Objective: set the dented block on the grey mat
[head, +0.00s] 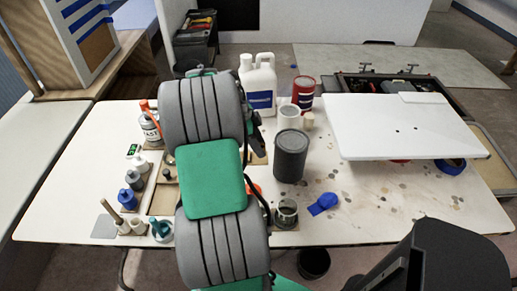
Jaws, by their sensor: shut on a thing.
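I cannot make out the dented block in the head view. A small flat grey square (105,227), which looks like the grey mat, lies at the front left of the white table, left of a wooden-handled tool and small white pots. Its visible top is bare. My grey and green arm stretches over the middle of the table and covers what lies behind it. My gripper and anything in it are hidden behind the arm. Some dark parts show at the arm's right edge, too unclear to name.
Small bottles (133,180) stand near the table's left side. A dark grey can (290,155), a white jug (258,85) and a red can (303,92) stand right of my arm. A raised white panel (400,125) covers the right side. A blue object (323,204) lies front right.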

